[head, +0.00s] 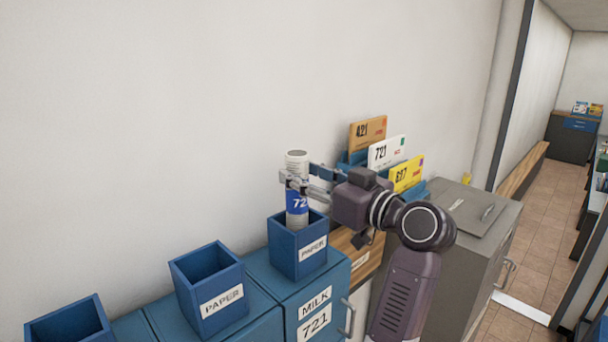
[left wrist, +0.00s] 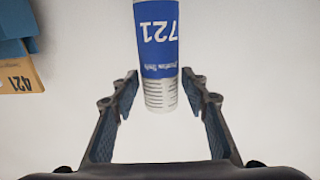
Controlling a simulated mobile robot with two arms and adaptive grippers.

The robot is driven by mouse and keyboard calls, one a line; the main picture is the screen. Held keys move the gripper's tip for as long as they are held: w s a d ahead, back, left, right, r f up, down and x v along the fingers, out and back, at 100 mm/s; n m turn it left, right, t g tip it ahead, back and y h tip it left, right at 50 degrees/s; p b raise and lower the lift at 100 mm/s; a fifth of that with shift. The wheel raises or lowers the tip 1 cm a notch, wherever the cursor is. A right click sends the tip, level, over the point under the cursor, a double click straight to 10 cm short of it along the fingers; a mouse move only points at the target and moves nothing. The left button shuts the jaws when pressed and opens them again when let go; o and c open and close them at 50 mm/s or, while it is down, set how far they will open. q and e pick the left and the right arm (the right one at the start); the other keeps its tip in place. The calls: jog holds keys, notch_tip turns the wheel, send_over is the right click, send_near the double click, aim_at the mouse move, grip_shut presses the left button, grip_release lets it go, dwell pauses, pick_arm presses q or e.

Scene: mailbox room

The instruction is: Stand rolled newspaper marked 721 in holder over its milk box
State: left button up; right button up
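The rolled newspaper (head: 297,205), white with a blue band reading 721, stands upright in the blue PAPER holder (head: 312,262). Its lower end is hidden behind the holder's walls. That holder sits on the blue milk box (head: 316,300) labelled MILK 721. My left gripper (head: 304,183) is at the upper part of the roll. In the left wrist view, the newspaper (left wrist: 158,45) lies between the fingers of the left gripper (left wrist: 160,76), with a narrow gap on each side, so they look open. My right gripper is not in view.
Another blue PAPER holder (head: 208,290) stands to the left, and a third (head: 68,322) at the lower left edge. Behind my arm is a rack with cards 421 (head: 367,131), 721 (head: 386,152) and 627 (head: 407,174). A grey cabinet (head: 470,225) stands to the right. The wall is close behind.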

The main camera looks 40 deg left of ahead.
pick_arm(q)
jog(key=shift+o, duration=1)
jog(key=shift+r, duration=0.2)
notch_tip(320, 180, up, 10)
jog(key=shift+f, duration=0.2)
jog(key=shift+f, duration=0.1)
